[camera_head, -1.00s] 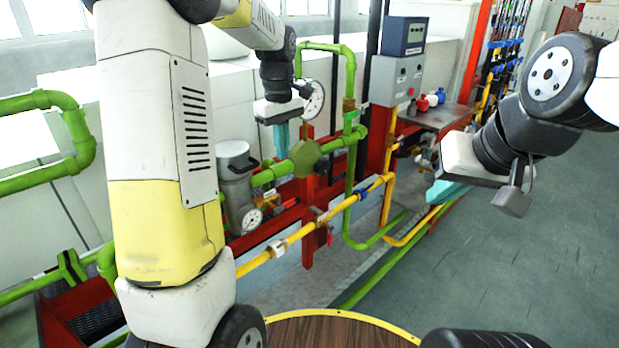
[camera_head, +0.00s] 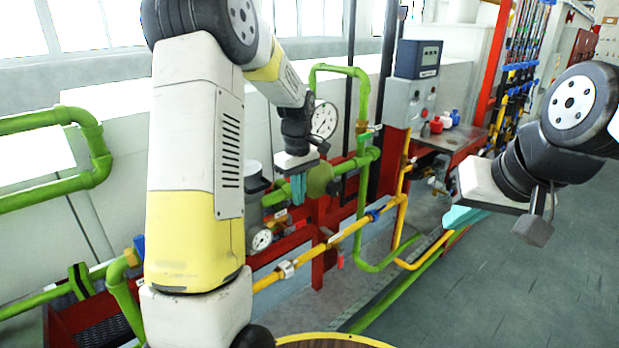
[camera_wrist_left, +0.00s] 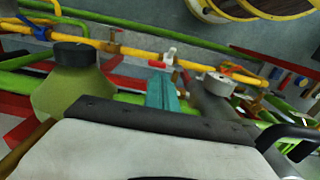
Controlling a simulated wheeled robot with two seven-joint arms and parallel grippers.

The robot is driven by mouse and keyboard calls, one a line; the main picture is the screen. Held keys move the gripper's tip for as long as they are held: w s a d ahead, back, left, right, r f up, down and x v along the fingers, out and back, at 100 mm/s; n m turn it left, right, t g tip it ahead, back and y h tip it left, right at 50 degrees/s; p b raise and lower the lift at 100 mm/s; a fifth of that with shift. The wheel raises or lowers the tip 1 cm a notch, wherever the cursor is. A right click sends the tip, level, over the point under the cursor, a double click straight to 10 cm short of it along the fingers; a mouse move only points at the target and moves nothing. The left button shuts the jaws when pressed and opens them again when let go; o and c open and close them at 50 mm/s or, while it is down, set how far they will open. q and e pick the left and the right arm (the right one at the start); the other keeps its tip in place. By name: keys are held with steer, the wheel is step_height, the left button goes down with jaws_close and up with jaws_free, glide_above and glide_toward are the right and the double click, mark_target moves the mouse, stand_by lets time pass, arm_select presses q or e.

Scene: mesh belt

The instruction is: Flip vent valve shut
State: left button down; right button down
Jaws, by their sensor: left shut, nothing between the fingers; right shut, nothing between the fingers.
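Several valves sit on the pipes, and I cannot tell which is the vent valve. A round green valve body (camera_head: 320,180) is on the green pipe; it also shows in the left wrist view (camera_wrist_left: 72,85) with a dark cap. The yellow pipe carries a blue-handled fitting (camera_head: 378,212) and a white fitting (camera_head: 286,270). My left gripper (camera_head: 298,190) is shut and empty, pointing down just left of the green valve body; its teal fingers show in the left wrist view (camera_wrist_left: 161,92). My right gripper (camera_head: 462,218) is shut and empty, out over the floor at right.
A grey canister (camera_head: 253,185) and a dial gauge (camera_head: 262,240) stand near my left gripper. A larger gauge (camera_head: 324,120) is behind it. A grey control box (camera_head: 408,103) and a red-framed bench (camera_head: 452,142) stand farther back. The floor (camera_head: 500,280) at right is clear.

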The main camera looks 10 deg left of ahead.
mark_target(303, 220)
arm_select(q)
step_height(303, 220, down, 6)
steer(key=shift+f, duration=0.15)
steer(key=shift+w+d+f+g+y, duration=0.15)
steer(key=shift+f+g+y, duration=0.05)
steer(key=shift+g+y, duration=0.25)
stand_by(0.5)
steer(key=shift+d+f, duration=0.1)
steer(key=shift+w+d+f, duration=0.15)
steer(key=shift+w+f, duration=0.1)
steer(key=shift+f, duration=0.2)
steer(key=shift+w+d+f, duration=0.1)
steer(key=shift+w+f, duration=0.1)
steer(key=shift+f, duration=0.35)
stand_by(0.4)
steer(key=shift+r, duration=0.8)
